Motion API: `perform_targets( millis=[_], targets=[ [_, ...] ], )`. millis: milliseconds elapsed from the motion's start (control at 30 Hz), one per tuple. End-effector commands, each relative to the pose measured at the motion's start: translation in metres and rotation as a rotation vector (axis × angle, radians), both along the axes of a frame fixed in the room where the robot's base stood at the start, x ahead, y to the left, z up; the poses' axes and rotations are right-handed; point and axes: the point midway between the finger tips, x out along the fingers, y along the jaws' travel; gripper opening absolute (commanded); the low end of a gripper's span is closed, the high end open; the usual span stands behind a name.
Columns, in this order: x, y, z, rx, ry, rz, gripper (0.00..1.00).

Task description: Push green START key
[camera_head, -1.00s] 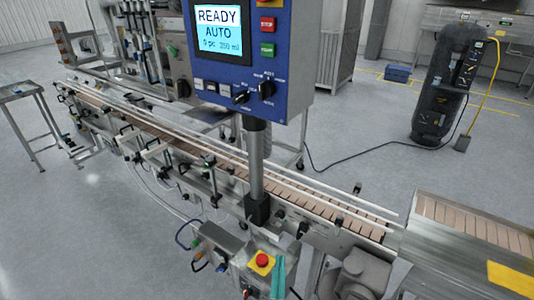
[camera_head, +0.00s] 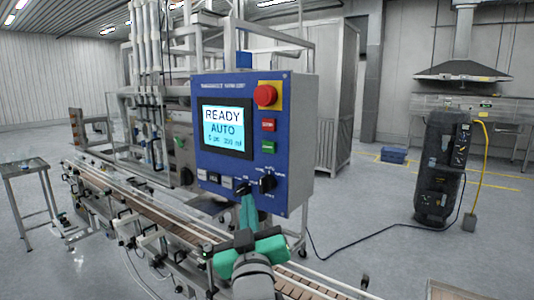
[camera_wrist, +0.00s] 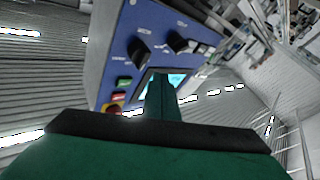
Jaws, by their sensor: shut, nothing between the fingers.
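The green START key (camera_head: 268,147) is on the right part of the blue control panel (camera_head: 262,205), below the red STOP key (camera_head: 268,125). The green key also shows in the wrist view (camera_wrist: 124,83), left of the fingers. My gripper (camera_head: 246,188) is shut and empty, its teal fingers pointing up in front of the panel's lower edge, near the black knobs. It is below and left of the green key in the head view and apart from that key. In the wrist view the shut fingers (camera_wrist: 160,80) overlap the screen.
The screen (camera_head: 223,128) reads READY and AUTO. A red emergency button (camera_head: 265,95) on a yellow plate is above the keys. Black rotary knobs (camera_head: 268,184) are close to my fingertips. The conveyor (camera_head: 140,209) runs below the panel. Open floor lies to the right.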

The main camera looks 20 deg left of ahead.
Motion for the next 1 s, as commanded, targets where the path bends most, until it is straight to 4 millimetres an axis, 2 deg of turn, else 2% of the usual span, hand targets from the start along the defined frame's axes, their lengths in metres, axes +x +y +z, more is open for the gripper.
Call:
perform_targets(
  millis=[33, 100, 200, 300, 500, 833, 1000],
  targets=[
    [-0.004, 0.004, 0.024, -0.015, -0.025, 0.003, 0.0],
    [-0.009, 0.009, 0.048, -0.037, -0.045, 0.005, 0.0],
    [-0.016, 0.014, 0.075, -0.062, -0.068, 0.005, 0.0],
    [-0.022, 0.018, 0.093, -0.08, -0.082, 0.004, 0.0],
    [-0.027, 0.021, 0.105, -0.095, -0.09, 0.004, 0.0],
    [-0.026, 0.021, 0.105, -0.094, -0.09, 0.004, 0.0],
    [-0.017, 0.017, 0.104, -0.094, -0.089, 0.003, 0.0]
  ],
)
